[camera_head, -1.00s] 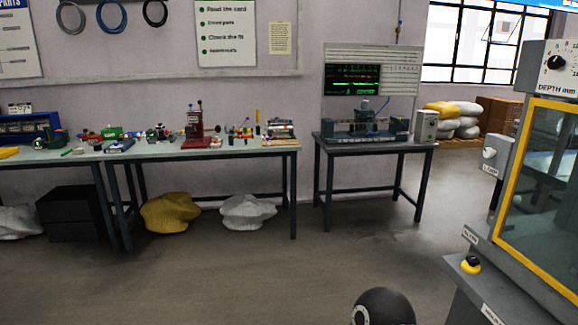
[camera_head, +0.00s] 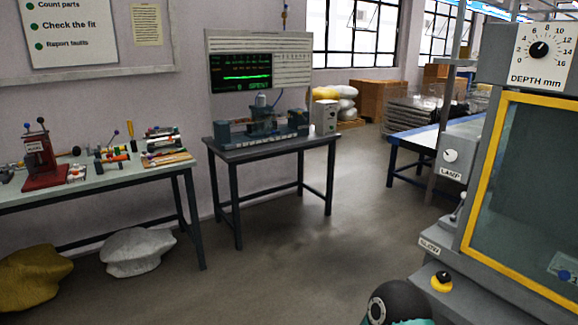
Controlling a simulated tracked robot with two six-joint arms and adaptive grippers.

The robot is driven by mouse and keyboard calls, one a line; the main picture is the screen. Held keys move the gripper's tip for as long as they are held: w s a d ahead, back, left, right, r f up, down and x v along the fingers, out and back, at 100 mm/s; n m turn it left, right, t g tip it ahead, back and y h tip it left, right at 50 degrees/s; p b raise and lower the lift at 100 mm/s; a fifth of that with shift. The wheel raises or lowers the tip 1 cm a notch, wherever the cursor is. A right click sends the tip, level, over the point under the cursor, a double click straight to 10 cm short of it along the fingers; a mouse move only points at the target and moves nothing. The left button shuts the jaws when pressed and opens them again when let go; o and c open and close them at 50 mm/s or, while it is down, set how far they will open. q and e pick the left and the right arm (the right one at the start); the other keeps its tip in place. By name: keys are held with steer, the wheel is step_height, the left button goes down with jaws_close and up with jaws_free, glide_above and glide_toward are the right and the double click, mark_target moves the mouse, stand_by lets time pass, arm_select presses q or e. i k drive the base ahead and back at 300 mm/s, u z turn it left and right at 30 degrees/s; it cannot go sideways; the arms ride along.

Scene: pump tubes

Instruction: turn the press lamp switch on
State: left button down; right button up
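The press (camera_head: 470,258) stands at the right, a grey cabinet with a yellow-framed window (camera_head: 489,150). A small grey switch box with a round pale knob, the lamp switch (camera_head: 450,156), sits on its left side above a "LAMP" label. The knob's on or off position is too small to tell. A dark rounded part at the bottom edge seems to be my own arm. Neither gripper shows, and neither is at the switch.
A depth dial (camera_head: 539,50) tops the press. A yellow and black knob (camera_head: 442,280) sits on its lower ledge. A table with a device (camera_head: 268,148) stands at centre and a workbench (camera_head: 112,182) at left. The floor between them and the press is clear.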

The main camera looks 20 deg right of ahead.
mark_target(450, 155)
steer(key=z, duration=0.65)
steer(key=i, duration=1.25)
steer(key=z, duration=0.8)
steer(key=k, duration=0.65)
steer(key=z, duration=0.2)
steer(key=i, duration=0.7)
steer(key=u, duration=0.15)
